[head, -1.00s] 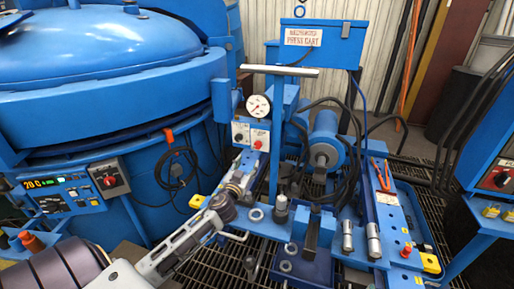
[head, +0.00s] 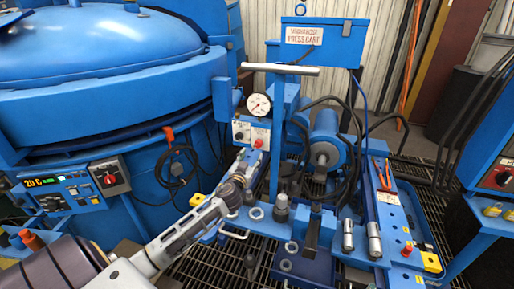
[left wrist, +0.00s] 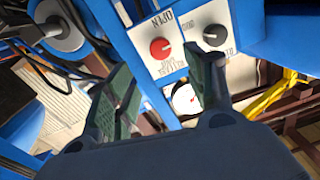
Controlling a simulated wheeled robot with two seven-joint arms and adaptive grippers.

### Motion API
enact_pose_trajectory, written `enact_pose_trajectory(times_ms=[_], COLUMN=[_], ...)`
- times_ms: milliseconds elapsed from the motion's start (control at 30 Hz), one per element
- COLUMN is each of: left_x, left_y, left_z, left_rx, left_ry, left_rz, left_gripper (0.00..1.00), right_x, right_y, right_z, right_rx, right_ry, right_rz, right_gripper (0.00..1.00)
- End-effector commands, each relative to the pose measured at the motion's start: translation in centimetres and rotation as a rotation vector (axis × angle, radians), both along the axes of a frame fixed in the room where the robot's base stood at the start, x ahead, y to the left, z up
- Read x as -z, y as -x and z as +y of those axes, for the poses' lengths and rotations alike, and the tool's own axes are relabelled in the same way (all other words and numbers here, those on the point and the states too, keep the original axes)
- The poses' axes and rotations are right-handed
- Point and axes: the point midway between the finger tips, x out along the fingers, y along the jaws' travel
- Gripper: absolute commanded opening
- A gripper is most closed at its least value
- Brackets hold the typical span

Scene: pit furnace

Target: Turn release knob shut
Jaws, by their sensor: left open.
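The release knob (head: 258,143) is a small red knob on a white plate on the blue press cart, below the gauge. It also shows in the left wrist view (left wrist: 160,48), with an OPEN label on its plate; which way it is turned is too small to tell. A black knob (left wrist: 215,35) sits on the plate beside it. My left gripper (head: 246,158) is open and empty, just below and left of the red knob in the head view. Its green-padded fingers (left wrist: 165,63) stand on either side of the red knob's plate, apparently short of the knob. My right gripper is out of view.
A round gauge (head: 258,105) and a T-handled upright post (head: 279,69) stand close by the knobs. The big blue furnace (head: 110,60) is at the left. A blue cylinder (head: 324,140) and black hoses are to the right.

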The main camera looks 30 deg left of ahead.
Motion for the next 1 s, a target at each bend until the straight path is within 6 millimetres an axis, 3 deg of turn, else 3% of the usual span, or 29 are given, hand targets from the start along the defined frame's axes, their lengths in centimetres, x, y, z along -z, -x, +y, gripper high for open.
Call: enact_pose_trajectory(times_ms=[1000], left_x=[-0.1], left_y=[-6.9], left_z=[2.0], left_rx=[-0.001], left_ry=[-0.001], left_rz=[-0.001], left_gripper=[0.54], right_x=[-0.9], right_y=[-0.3], right_z=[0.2], right_rx=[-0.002], right_ry=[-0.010], right_rz=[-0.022], right_gripper=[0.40])
